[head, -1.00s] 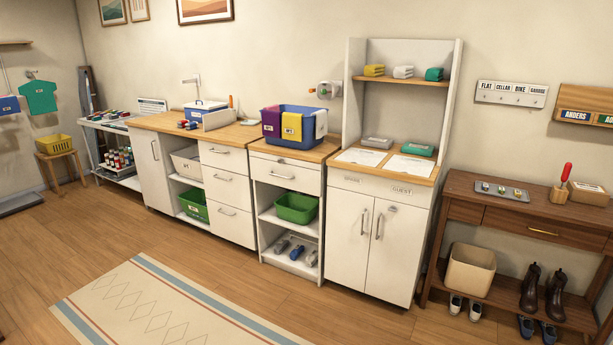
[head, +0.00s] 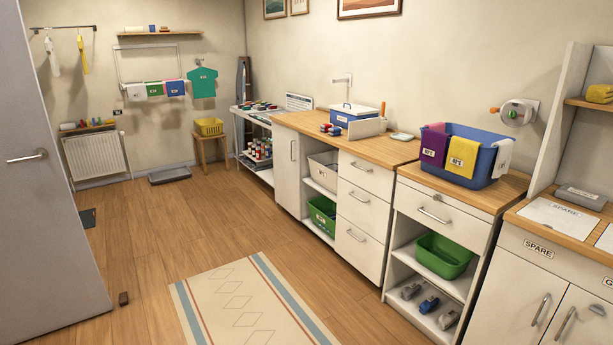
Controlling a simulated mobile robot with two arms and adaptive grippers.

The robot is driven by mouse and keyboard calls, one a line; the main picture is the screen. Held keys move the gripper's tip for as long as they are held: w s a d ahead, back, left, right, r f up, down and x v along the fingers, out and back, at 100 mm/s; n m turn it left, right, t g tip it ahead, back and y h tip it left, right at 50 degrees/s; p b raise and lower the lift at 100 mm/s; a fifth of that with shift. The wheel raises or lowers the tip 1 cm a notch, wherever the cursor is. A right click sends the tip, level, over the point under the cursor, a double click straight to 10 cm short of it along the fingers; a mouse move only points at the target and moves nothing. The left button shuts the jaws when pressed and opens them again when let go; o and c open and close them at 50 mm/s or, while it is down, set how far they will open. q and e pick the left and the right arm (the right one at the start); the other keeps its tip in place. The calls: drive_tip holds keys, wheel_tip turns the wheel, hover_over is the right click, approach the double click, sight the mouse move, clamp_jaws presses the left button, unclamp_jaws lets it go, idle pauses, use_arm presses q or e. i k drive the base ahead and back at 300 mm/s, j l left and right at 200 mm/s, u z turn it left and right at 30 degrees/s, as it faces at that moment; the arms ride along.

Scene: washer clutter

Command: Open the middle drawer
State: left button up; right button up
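A white unit with a stack of three drawers stands under the wooden worktop in the head view. Its middle drawer (head: 359,215) has a bar handle (head: 358,197) and looks shut flush with the front. The top drawer (head: 366,177) and the bottom drawer (head: 355,244) of the stack also look shut. Neither of my grippers is in view.
A white unit with one drawer (head: 440,211) and open shelves stands right of the stack, with a blue basket (head: 465,152) on top. A rug (head: 255,308) lies on the floor in front. A grey door (head: 40,170) stands at the left. The wooden floor between is mostly clear.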

sight(370, 213)
drive_tip(key=i+u, duration=0.25)
drive_tip(key=i, duration=1.45)
